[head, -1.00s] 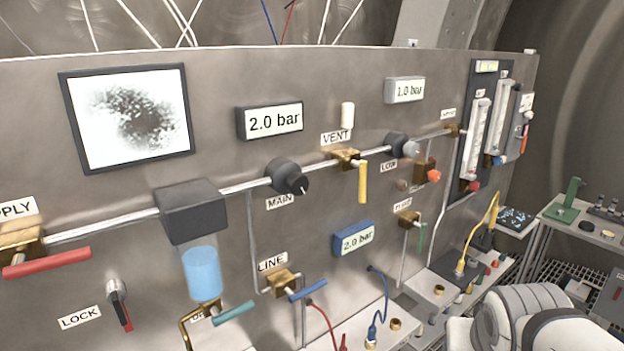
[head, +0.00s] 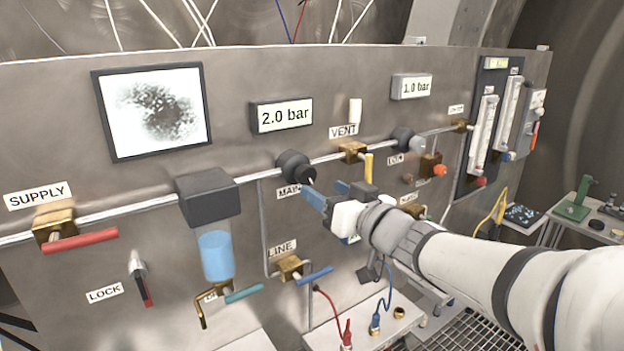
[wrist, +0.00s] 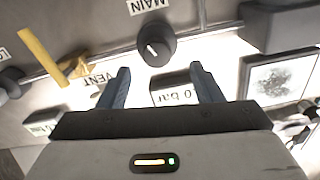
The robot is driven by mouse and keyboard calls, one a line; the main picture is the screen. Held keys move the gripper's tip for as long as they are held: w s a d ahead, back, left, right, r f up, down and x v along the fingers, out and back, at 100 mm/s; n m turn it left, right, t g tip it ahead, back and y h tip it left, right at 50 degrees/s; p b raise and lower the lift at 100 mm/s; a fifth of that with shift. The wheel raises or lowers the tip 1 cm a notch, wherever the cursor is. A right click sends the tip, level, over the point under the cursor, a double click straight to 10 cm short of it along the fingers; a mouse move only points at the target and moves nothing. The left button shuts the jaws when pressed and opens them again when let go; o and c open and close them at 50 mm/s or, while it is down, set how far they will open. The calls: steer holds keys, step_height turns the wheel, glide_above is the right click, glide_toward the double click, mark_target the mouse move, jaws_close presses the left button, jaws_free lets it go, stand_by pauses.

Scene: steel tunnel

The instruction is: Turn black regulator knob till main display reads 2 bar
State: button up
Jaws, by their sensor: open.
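The black regulator knob (head: 294,167) sits on the pipe above the MAIN label, with a white mark on its face. It also shows in the wrist view (wrist: 155,46), ahead of the fingers and roughly between them. The main display (head: 281,115) above it reads 2.0 bar; in the wrist view the display (wrist: 176,95) appears upside down between the fingers. My gripper (head: 328,190) is open and empty, its blue fingers just to the right of and below the knob in the head view. I see no contact with the knob.
The yellow VENT handle (head: 368,167) and a second regulator (head: 402,139) lie to the right, near my arm. The black-topped filter bowl (head: 209,198) stands left of the knob. A LINE valve (head: 290,268) with a blue handle is below. A right display (head: 411,87) reads 1.0 bar.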

mark_target(309, 179)
steer(key=p+x, duration=0.1)
steer(key=x, duration=0.5)
steer(key=shift+w, duration=0.35)
steer(key=shift+c, duration=0.2)
steer(key=c, duration=0.9)
steer(key=shift+f+b, duration=0.15)
steer(key=shift+b, duration=0.25)
steer(key=shift+c, duration=0.2)
